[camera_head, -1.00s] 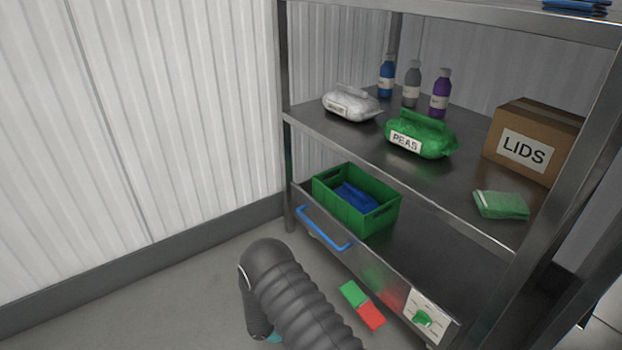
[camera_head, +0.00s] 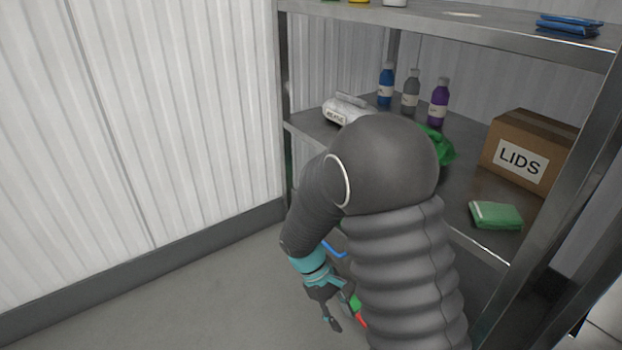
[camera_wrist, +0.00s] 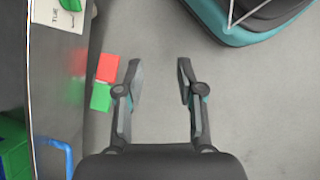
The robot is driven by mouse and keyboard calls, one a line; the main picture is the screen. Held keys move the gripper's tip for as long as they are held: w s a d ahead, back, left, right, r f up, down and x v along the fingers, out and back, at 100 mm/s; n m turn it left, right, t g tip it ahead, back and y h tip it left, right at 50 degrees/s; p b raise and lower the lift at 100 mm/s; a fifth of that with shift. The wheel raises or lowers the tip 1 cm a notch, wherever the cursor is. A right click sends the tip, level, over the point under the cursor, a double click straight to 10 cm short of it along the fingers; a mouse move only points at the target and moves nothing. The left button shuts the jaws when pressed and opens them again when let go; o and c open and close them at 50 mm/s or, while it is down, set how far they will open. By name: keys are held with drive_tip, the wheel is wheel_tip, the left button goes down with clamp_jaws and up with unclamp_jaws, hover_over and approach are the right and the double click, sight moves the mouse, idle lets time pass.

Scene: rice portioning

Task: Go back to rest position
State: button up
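My gripper (camera_wrist: 160,85) is open and empty in the wrist view, its two fingers apart over the bare grey floor. In the head view my gripper (camera_head: 338,312) hangs low at the end of my arm, fingers pointing down, in front of the shelf unit (camera_head: 470,247). My arm bends in the middle of the head view and hides much of the lower shelf and part of the green bag (camera_head: 440,146).
The middle shelf holds a white bag (camera_head: 340,110), several bottles, a LIDS box (camera_head: 530,150) and a green packet (camera_head: 496,215). The wrist view shows a blue handle (camera_wrist: 62,155), and red (camera_wrist: 108,67) and green (camera_wrist: 101,97) patches. Floor left is clear.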

drive_tip(key=s+d+r+m+t+y+p, duration=0.1)
drive_tip(key=s+d+r+m+t+p, duration=0.1)
drive_tip(key=r, duration=0.8)
drive_tip(key=s+d+r+m+t+y+p, duration=0.2)
drive_tip(key=s+d+r+m+t, duration=0.2)
drive_tip(key=r, duration=0.7)
drive_tip(key=s+d+r+m+t+y+p, duration=0.2)
drive_tip(key=s+r, duration=0.4)
drive_tip(key=r, duration=0.5)
drive_tip(key=shift+s+d+m+t, duration=0.35)
drive_tip(key=shift+d+m+t, duration=0.15)
drive_tip(key=shift+m, duration=0.3)
drive_tip(key=shift+o, duration=0.4)
drive_tip(key=shift+a, duration=0.1)
